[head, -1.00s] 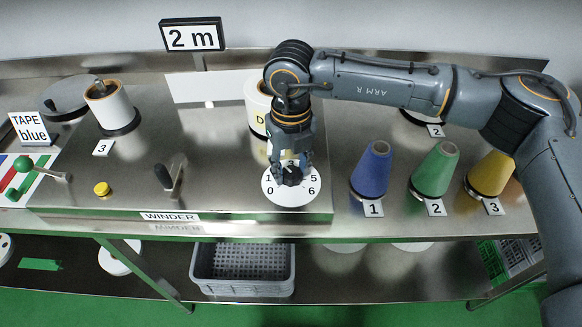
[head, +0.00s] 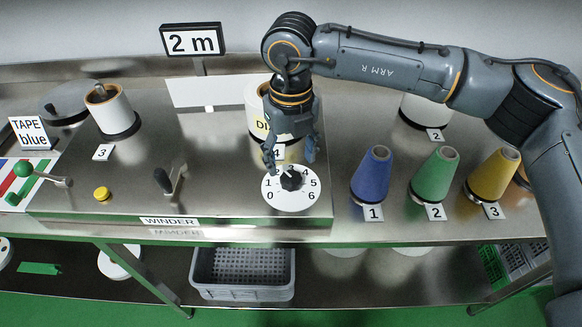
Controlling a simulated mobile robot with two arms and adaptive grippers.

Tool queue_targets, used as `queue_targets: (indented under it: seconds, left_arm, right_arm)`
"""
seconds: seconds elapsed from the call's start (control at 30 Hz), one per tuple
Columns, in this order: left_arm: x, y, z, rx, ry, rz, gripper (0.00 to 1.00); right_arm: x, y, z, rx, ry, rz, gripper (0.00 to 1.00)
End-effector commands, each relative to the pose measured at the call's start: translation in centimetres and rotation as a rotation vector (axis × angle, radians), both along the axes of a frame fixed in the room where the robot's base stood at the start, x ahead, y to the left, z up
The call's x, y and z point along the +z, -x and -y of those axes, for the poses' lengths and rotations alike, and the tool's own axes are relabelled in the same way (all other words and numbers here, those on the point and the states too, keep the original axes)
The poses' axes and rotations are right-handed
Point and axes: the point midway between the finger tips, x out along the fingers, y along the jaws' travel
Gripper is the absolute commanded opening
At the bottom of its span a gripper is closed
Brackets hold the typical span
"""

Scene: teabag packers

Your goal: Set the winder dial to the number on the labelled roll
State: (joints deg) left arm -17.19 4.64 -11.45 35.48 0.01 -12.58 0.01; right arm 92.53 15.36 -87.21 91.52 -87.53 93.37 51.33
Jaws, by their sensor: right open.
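The winder dial (head: 289,201) is a white disc with numbers 0 to 6 around a black knob (head: 291,181). The knob's pointer is towards the upper side, near 3 and 4; I cannot tell exactly which. A white roll (head: 256,100) behind it carries a yellow label (head: 259,128), partly hidden by my right gripper, with "DI" readable. A card with 4 (head: 277,153) stands in front of this roll. My right gripper (head: 290,160) is open and empty, just above and behind the knob, apart from it. My left gripper is not in view.
Blue (head: 371,174), green (head: 434,173) and yellow (head: 492,174) cones stand to the right with number cards. Left are a roll with card 3 (head: 115,112), a crank handle (head: 172,181) and a yellow button (head: 101,193). A "2 m" sign (head: 192,40) stands behind.

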Motion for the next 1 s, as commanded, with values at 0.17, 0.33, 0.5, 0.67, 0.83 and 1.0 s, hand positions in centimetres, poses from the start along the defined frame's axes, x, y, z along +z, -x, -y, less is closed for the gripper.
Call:
queue_targets:
  seconds: [0.17, 0.33, 0.5, 0.67, 0.83, 1.0]
  left_arm:
    - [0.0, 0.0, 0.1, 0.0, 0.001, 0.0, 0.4]
    - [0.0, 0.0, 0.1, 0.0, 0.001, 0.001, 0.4]
    - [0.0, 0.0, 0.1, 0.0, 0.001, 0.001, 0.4]
    - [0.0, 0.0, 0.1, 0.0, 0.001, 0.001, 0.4]
    - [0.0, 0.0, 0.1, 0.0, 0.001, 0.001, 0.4]
    - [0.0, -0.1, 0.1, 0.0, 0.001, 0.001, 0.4]
  right_arm:
    - [4.0, -0.1, -0.1, -0.001, -0.002, 0.004, 0.63]
    - [6.4, -0.1, 0.0, -0.001, -0.001, 0.002, 0.63]
    - [7.4, 0.0, 0.0, -0.001, 0.0, -0.001, 0.63]
    - [7.4, 0.0, 0.0, 0.0, 0.0, -0.001, 0.63]
    - [7.4, 0.0, 0.0, 0.0, 0.0, -0.001, 0.63]
    - [7.4, 0.0, 0.0, 0.0, 0.0, -0.001, 0.63]
